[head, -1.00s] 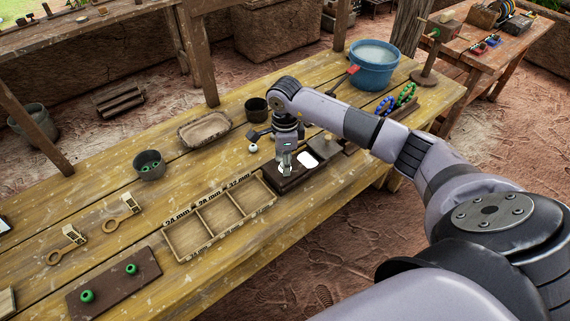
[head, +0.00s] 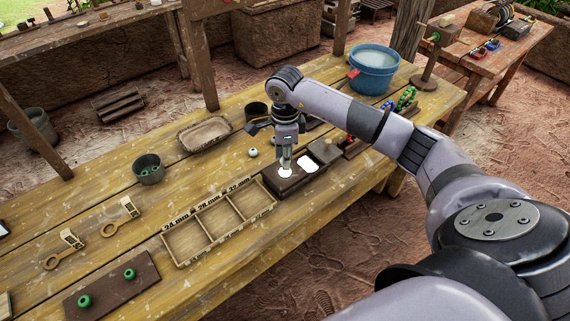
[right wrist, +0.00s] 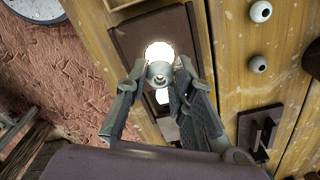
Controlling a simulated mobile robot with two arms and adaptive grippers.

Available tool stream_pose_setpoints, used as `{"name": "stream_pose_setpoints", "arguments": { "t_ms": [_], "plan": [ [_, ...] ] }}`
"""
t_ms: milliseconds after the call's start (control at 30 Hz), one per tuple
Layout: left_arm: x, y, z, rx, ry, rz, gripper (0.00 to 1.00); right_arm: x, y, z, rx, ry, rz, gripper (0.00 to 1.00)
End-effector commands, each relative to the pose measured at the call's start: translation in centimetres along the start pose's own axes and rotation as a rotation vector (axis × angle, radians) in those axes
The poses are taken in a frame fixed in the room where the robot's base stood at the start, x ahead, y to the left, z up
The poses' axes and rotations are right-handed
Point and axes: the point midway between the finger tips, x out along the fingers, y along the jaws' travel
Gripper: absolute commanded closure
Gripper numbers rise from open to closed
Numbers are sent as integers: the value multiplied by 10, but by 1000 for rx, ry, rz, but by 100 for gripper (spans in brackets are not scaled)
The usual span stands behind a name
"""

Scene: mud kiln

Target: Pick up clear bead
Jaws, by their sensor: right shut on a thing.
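My right gripper (head: 286,163) is over the left glowing disc of a dark light box (head: 298,180). In the right wrist view the right gripper (right wrist: 157,78) is shut on a small, round, greyish see-through bead (right wrist: 158,73) with a hole in its middle. The bead sits between the fingertips, in front of the bright disc (right wrist: 160,49). The bead is too small to make out in the head view. My left gripper is not in view.
A three-compartment sorting tray (head: 207,243) with size labels lies left of the light box. White beads (right wrist: 260,12) lie on the table. A grey cup (head: 149,172) holds green beads. A shallow tray (head: 205,133) and a blue bucket (head: 373,74) stand farther back.

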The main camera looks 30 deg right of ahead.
Motion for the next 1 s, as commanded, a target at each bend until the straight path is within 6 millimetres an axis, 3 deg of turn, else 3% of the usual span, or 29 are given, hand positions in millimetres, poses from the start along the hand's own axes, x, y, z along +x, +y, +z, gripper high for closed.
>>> {"name": "stream_pose_setpoints", "arguments": {
  "t_ms": [300,500,700,1000],
  "plan": [
    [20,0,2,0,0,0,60,-92,-2,1,0,-4,-8,97],
    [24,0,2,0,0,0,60,-142,-1,0,1,-2,-6,97],
    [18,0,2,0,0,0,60,-162,0,0,1,0,-2,97],
    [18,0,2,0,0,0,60,-166,0,0,1,0,1,97]
  ]
}}
